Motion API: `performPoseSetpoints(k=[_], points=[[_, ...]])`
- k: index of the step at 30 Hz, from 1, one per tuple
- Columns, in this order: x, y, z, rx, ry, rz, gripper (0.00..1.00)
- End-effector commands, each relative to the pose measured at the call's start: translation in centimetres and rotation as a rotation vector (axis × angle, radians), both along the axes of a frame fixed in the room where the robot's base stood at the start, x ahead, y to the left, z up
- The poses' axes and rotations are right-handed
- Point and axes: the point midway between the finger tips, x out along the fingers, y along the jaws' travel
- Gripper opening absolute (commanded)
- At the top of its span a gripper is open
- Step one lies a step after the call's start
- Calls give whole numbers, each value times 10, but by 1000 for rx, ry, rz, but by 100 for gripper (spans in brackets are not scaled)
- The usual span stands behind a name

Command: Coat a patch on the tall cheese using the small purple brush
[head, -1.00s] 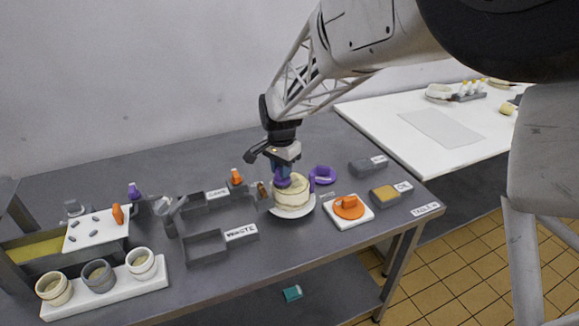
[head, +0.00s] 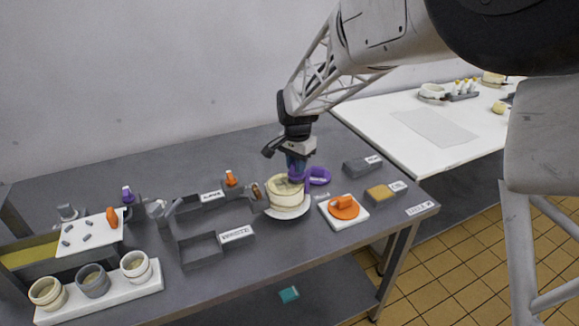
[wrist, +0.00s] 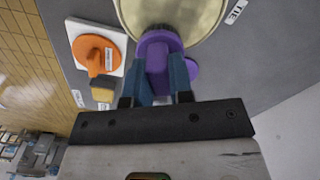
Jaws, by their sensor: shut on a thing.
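The tall cheese (head: 284,191) is a pale round block on a white plate (head: 288,214) on the grey table. Its top also shows in the wrist view (wrist: 205,18). My gripper (head: 298,165) is shut on the small purple brush (wrist: 155,48), seen from above in the wrist view between the blue fingers. The brush head is at the right rear part of the cheese top. Whether its bristles touch the surface is hidden, and I cannot make out any coating.
Another purple object (head: 319,175) lies just behind the cheese. An empty grey tray labelled WASTE (head: 184,257) stands left. Three cups (head: 93,281) stand front left.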

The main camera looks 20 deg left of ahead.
Motion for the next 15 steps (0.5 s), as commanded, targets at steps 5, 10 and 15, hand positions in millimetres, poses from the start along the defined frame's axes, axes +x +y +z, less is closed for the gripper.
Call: performPoseSetpoints(k=[5,10,15], points=[[0,1,27,2,-3,1,2],[0,1,43,2,-3,1,2],[-1,1,58,1,-3,1,2]])
